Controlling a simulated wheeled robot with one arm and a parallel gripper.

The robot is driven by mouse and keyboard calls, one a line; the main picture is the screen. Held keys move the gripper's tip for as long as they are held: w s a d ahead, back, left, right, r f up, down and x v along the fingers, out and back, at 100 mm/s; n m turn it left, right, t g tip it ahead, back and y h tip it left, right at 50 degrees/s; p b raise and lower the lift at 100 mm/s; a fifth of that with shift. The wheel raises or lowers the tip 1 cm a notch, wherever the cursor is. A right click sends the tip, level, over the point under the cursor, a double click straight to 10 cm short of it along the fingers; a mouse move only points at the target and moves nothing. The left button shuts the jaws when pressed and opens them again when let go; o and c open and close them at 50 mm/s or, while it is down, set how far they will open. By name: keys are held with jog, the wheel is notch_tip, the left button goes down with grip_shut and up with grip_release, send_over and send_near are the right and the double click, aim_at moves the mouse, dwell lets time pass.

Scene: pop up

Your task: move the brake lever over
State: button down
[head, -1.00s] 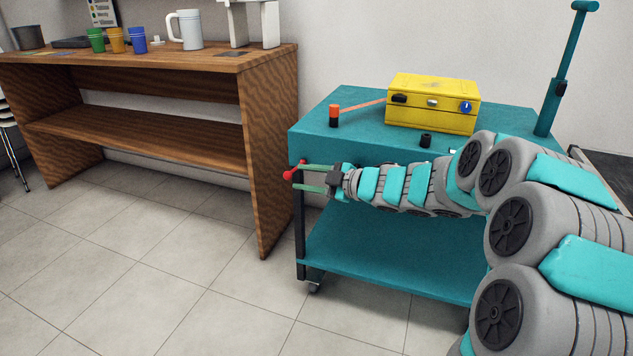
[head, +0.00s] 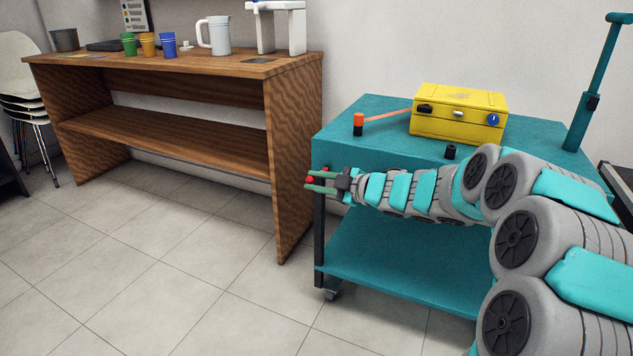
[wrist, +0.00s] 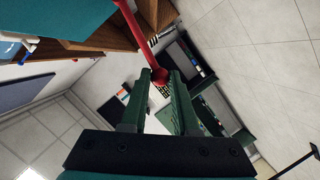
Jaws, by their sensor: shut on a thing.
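The brake lever is a red bar with a round red knob (head: 310,180) at the left front corner of the teal cart (head: 350,138). In the wrist view the bar runs down from the top to the knob (wrist: 158,77), which sits between my two green fingertips. My gripper (head: 308,181) is shut on the knob, with a finger on either side of it. In the head view the fingers hide part of the lever.
A wooden bench (head: 190,143) stands to the left. Tiled floor (head: 170,270) in front of it is clear.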

jog(key=shift+w+d+r+p, duration=0.1)
jog(key=shift+w+r+p, duration=0.1)
jog(key=shift+r+p, duration=0.35)
jog(key=shift+w+d+r+p, duration=0.1)
jog(key=shift+w+r+p, duration=0.1)
jog(key=shift+r+p, duration=0.35)
jog(key=shift+r, duration=0.15)
jog(key=shift+w+d+r+p, duration=0.15)
jog(key=shift+w+r+p, duration=0.25)
jog(key=shift+r+p, duration=0.3)
jog(key=shift+w+d+r+p, duration=0.1)
jog(key=shift+w+r+p, duration=0.35)
jog(key=shift+p, duration=0.4)
jog(key=shift+r, duration=0.1)
jog(key=shift+w+d+r+p, duration=0.2)
jog(key=shift+w+r+p, duration=0.25)
jog(key=shift+w, duration=0.1)
jog(key=shift+w+d+r+p, duration=0.2)
jog(key=shift+w+r+p, duration=0.15)
jog(key=shift+w+r, duration=0.15)
jog(key=shift+w, duration=0.1)
